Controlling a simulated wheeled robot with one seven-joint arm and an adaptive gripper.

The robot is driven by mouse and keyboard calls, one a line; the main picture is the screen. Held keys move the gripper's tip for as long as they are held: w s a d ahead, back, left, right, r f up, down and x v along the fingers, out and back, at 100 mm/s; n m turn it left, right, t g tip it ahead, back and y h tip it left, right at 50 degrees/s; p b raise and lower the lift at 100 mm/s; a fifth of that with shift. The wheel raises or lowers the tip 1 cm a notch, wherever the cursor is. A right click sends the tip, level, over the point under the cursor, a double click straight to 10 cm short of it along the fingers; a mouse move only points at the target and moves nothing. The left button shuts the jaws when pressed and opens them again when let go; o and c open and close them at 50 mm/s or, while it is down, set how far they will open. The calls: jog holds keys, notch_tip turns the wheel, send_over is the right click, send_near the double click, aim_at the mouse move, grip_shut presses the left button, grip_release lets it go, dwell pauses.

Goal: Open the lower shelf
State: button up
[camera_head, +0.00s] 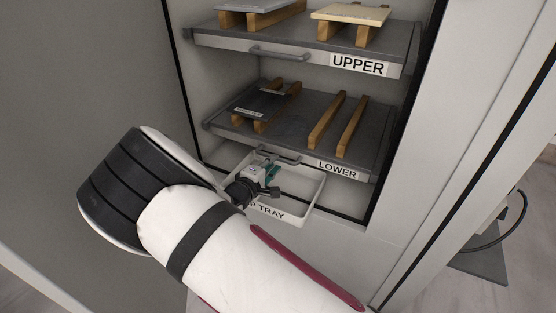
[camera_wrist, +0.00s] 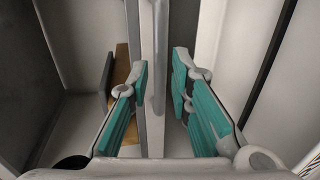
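The lower shelf (camera_head: 312,157) is a dark grey slab with a light front edge labelled LOWER. Its handle (camera_head: 277,157) is a grey bar on the left half of that front edge. My gripper (camera_head: 266,172) is just at the handle in the head view, above the white tray. In the wrist view, my gripper (camera_wrist: 160,75) has its two teal-padded fingers apart. A light upright bar, seemingly the handle (camera_wrist: 157,105), runs between them. The left finger is very close to the bar; I cannot tell whether it touches.
The lower shelf bears wooden bars (camera_head: 351,126) and a dark plate (camera_head: 262,103). The upper shelf (camera_head: 300,45), labelled UPPER, bears slabs on wooden bars. A white tray (camera_head: 310,205) is below my gripper. Cabinet walls (camera_head: 405,165) stand close on both sides.

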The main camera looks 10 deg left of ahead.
jog(key=shift+x, duration=2.25)
grip_shut()
